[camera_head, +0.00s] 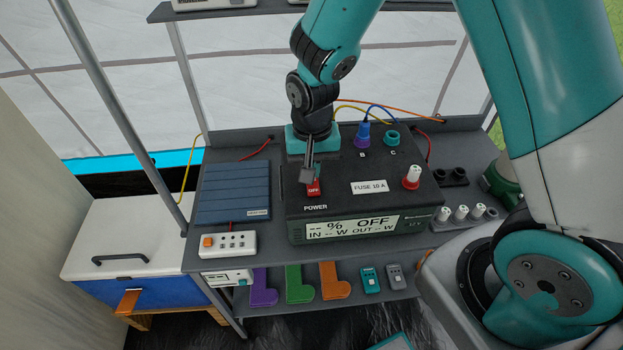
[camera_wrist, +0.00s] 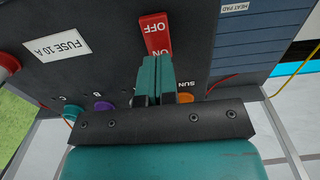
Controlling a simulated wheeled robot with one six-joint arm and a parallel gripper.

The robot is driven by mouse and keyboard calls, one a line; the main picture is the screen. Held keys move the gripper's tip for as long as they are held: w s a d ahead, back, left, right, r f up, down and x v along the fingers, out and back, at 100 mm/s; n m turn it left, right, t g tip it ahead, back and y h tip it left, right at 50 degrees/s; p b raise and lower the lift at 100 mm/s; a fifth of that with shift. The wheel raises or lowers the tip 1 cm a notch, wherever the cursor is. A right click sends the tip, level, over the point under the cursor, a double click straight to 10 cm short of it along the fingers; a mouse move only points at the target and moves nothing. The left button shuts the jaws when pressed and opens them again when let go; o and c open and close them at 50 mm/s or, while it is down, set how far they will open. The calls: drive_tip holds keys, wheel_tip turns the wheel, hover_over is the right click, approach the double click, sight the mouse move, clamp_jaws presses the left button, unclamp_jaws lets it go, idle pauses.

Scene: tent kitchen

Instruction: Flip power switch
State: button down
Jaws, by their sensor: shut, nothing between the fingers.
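The red power switch (camera_head: 314,188) sits on top of the dark power station (camera_head: 345,205), above the POWER label. The station's display (camera_head: 352,228) reads "-- % OFF". In the wrist view the switch (camera_wrist: 155,30) shows the words OFF and ON. My gripper (camera_head: 307,176) is shut and empty, pointing down at the switch. In the wrist view its fingertips (camera_wrist: 156,62) overlap the ON end of the switch and hide part of it. I cannot tell whether they touch it.
A blue heat pad (camera_head: 232,192) lies left of the station, with a white power strip (camera_head: 228,243) in front. A fuse knob (camera_head: 412,176) and plugged cables (camera_head: 362,134) stand to the right of my gripper. Coloured brackets (camera_head: 300,284) lie on the lower shelf.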

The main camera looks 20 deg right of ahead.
drive_tip(key=shift+r+p, duration=2)
drive_tip(key=shift+r, duration=0.6)
drive_tip(key=shift+r, duration=0.2)
drive_tip(key=s+a+r+n+y, duration=0.2)
drive_tip(key=s+r+n, duration=0.3)
drive_tip(key=s+r, duration=0.4)
drive_tip(key=s+a+r+n+y, duration=0.2)
drive_tip(key=s+r+n, duration=0.3)
drive_tip(key=s+r, duration=0.4)
drive_tip(key=shift+s+a+r+n, duration=0.3)
drive_tip(key=shift+a+r+n, duration=0.1)
drive_tip(key=shift+r, duration=0.45)
